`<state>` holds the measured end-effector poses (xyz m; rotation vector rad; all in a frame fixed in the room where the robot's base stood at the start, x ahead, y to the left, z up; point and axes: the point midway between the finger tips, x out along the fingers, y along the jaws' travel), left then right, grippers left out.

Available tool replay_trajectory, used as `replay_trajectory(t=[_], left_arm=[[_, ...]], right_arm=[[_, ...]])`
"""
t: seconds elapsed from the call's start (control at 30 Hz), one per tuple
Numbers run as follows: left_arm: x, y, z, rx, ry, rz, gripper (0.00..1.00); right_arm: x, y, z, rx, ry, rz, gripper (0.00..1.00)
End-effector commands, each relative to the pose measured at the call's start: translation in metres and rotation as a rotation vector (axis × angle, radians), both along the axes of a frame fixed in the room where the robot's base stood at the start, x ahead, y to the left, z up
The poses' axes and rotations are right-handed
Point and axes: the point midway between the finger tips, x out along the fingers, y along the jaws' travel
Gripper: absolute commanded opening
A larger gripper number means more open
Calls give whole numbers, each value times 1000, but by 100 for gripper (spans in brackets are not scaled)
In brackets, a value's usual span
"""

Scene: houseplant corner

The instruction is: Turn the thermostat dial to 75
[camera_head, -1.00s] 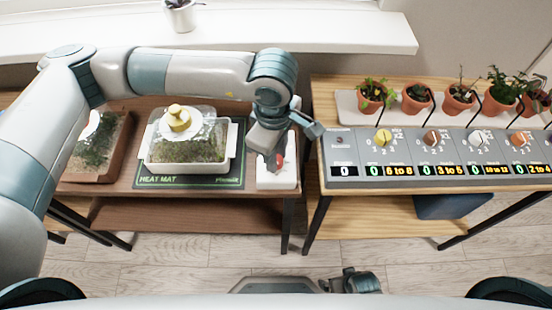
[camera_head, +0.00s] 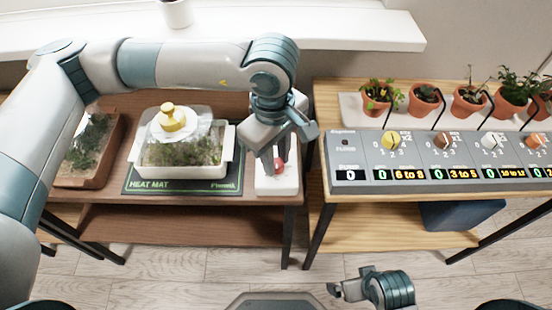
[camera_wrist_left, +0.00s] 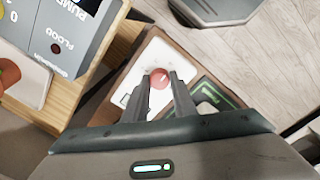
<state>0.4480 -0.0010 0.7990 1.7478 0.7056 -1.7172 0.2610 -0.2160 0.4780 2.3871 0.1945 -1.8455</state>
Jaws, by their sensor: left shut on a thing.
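The thermostat is a white box (camera_head: 284,184) at the right end of the brown table, with a red dial (camera_head: 279,165) on top. My left gripper (camera_head: 274,168) points down at the dial, its fingers on either side of it. In the left wrist view the red dial (camera_wrist_left: 159,79) sits between the two dark fingertips (camera_wrist_left: 163,78), and the white box (camera_wrist_left: 148,72) lies around it. The gripper is shut on the dial. The dial's scale and reading are too small to read. My right gripper (camera_head: 345,288) is low in the head view, away from the tables; its jaws are unclear.
A heat mat (camera_head: 183,186) with a lidded tray (camera_head: 180,171) lies left of the thermostat. A wooden planter (camera_head: 88,168) stands farther left. A second table holds a grey dial panel (camera_head: 365,158) and several potted plants, with a gap between the tables.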

Motion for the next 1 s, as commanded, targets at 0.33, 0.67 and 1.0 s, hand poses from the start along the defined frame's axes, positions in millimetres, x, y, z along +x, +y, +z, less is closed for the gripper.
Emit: replay_trajectory(t=[0.33,0.67,1.0], left_arm=[[1,-1,2,-3,-2,-4,2],[0,0,1,-2,-1,-4,43],[0,0,8,-1,-2,-4,43]], right_arm=[[-1,0,3,-1,1,0,100],[-1,-1,3,-1,0,-1,100],[-1,0,2,-1,2,-1,100]])
